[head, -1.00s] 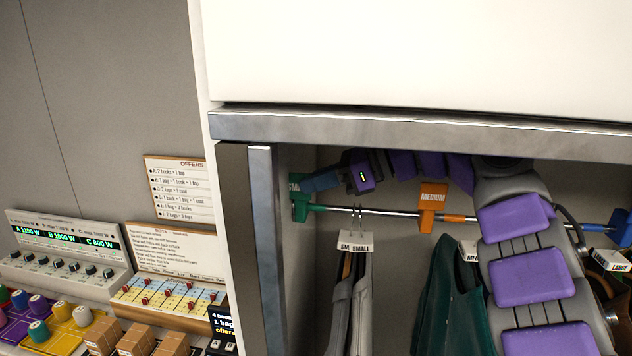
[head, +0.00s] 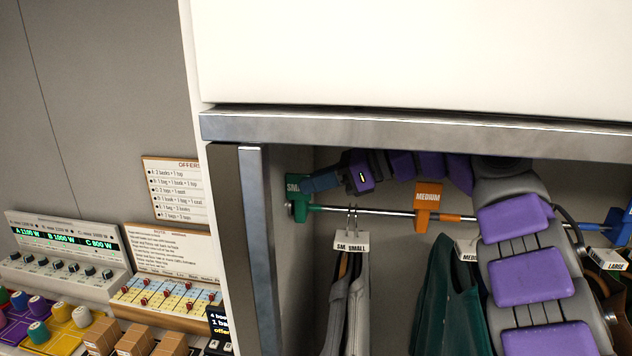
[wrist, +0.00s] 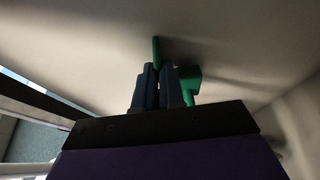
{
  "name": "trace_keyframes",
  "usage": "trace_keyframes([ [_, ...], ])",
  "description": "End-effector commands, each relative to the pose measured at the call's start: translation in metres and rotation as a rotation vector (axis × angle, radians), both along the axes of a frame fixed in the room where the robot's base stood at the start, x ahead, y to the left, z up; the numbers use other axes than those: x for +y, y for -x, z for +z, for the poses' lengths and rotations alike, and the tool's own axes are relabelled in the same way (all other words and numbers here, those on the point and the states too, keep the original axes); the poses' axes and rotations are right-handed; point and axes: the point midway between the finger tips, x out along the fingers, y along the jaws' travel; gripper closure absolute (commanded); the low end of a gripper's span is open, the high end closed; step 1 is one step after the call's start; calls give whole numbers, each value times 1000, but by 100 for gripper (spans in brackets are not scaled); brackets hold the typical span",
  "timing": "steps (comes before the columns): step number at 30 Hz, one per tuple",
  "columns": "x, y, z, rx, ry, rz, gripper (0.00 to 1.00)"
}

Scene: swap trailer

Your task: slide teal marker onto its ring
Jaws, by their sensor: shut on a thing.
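The teal marker (head: 299,207) hangs at the left end of the metal rail, on or against the teal ring section there; its "SMALL" face is partly covered by my gripper. My gripper (head: 308,187) is shut on the marker's upper part, reaching in from the right. In the wrist view the closed fingers (wrist: 158,88) pinch a thin teal piece, with a teal block (wrist: 188,80) just right of them. I cannot tell whether the marker sits fully on its ring.
An orange MEDIUM marker (head: 428,204) and a blue marker (head: 616,226) are farther right along the rail (head: 380,212). Grey clothes (head: 347,300) and a teal garment (head: 450,305) hang below. The cabinet's metal frame (head: 250,240) borders the opening at left.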

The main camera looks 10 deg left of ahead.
Motion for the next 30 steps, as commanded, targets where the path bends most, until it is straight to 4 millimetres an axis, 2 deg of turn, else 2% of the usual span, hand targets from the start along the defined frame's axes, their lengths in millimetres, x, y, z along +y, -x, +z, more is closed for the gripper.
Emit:
trace_keyframes([
  [16,-8,-1,-2,2,3,-3,100],
  [17,-8,-1,-2,2,3,-3,90],
  [24,-8,1,0,-1,2,-2,67],
  [30,-8,1,1,-2,2,-1,66],
])
